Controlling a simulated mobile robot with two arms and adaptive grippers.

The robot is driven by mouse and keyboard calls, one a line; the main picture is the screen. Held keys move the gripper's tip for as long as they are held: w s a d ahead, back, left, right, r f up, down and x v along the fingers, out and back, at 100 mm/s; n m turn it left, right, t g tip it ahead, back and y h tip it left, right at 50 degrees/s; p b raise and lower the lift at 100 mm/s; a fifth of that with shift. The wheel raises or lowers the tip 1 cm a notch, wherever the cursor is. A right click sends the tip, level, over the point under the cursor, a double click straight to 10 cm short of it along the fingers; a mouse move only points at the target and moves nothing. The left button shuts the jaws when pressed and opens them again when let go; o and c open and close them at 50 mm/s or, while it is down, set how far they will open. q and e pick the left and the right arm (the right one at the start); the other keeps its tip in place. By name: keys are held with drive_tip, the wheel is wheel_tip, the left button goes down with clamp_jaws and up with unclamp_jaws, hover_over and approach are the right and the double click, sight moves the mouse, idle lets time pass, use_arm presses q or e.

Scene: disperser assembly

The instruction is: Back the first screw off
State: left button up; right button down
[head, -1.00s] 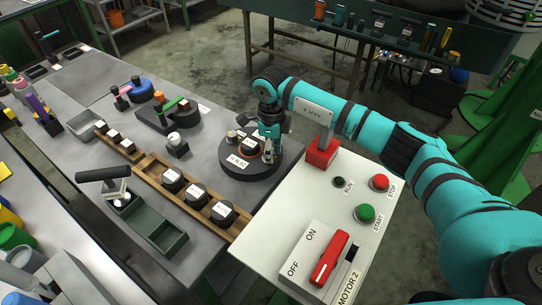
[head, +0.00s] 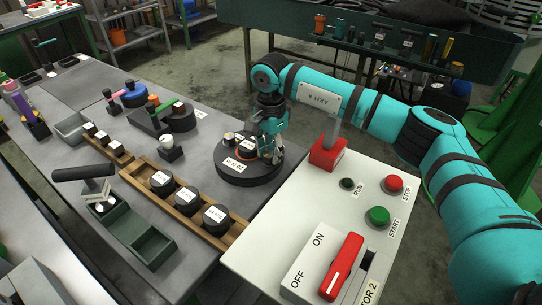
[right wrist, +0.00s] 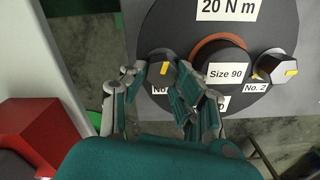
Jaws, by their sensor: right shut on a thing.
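A round dark disc (head: 238,172) with a "20 N m" label stands at the corner of the grey bench. In the right wrist view the disc (right wrist: 180,22) carries a central "Size 90" boss (right wrist: 222,56) with an orange ring. The first screw (right wrist: 157,60), a dark knob with a yellow mark, sits left of the boss. The second screw (right wrist: 277,66), labelled "No. 2", sits to its right, clear of the fingers. My right gripper (head: 270,152) reaches down at the disc's right side. Its fingers (right wrist: 166,82) are shut around the first screw and partly hide its label. My left gripper is not in view.
A white control panel (head: 300,225) with a red block (head: 327,152), buttons and a red switch handle adjoins the bench on the right. A wooden rack (head: 140,182) with labelled black pucks, a green tray (head: 152,245) and a black T-handle (head: 84,173) stand left of the disc.

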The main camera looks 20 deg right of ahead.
drive_tip(key=shift+w+n+b, duration=0.1)
drive_tip(key=shift+n+b, duration=0.2)
drive_tip(key=shift+n, duration=0.3)
drive_tip(key=shift+r, duration=0.1)
drive_tip(key=c, duration=1)
unclamp_jaws()
